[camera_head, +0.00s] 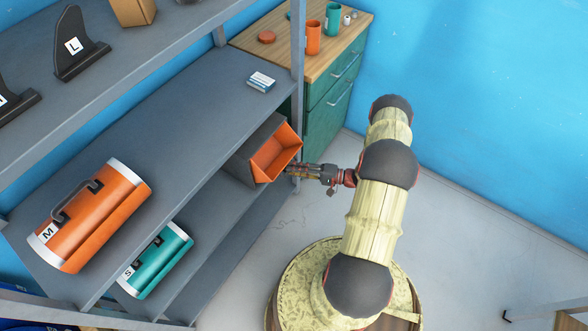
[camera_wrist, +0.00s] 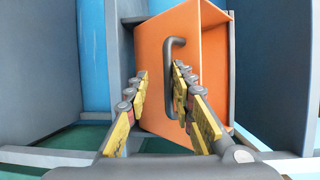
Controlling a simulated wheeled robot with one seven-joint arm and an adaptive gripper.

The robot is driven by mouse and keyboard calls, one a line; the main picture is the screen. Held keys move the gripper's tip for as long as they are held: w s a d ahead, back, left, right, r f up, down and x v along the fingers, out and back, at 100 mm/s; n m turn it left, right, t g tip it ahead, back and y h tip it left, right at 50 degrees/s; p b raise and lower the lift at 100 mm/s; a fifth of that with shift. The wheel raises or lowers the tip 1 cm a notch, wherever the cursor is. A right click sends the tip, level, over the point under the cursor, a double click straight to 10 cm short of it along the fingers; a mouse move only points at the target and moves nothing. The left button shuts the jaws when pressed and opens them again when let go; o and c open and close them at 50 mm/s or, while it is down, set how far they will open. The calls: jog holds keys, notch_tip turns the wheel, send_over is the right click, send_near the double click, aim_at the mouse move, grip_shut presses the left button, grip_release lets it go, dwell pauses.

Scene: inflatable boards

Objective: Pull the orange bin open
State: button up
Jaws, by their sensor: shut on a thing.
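The orange bin (camera_head: 272,154) has grey sides and sits under the upper shelf board, its orange front at the shelf's front edge. In the wrist view its orange face (camera_wrist: 205,75) carries a dark grey bar handle (camera_wrist: 175,50). My gripper (camera_head: 291,169) is at the bin's front, reaching in from the right. The right finger hides the handle's lower part.
An orange canister marked M (camera_head: 100,215) lies on the upper board and a teal one marked S (camera_head: 156,262) below. A metal post (camera_head: 298,70) and a green drawer cabinet (camera_head: 335,95) stand behind the bin.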

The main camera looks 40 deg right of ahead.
jog(key=shift+o, duration=1.2)
jog(key=shift+a, duration=0.1)
jog(key=v, duration=1.2)
jog(key=shift+n, duration=0.3)
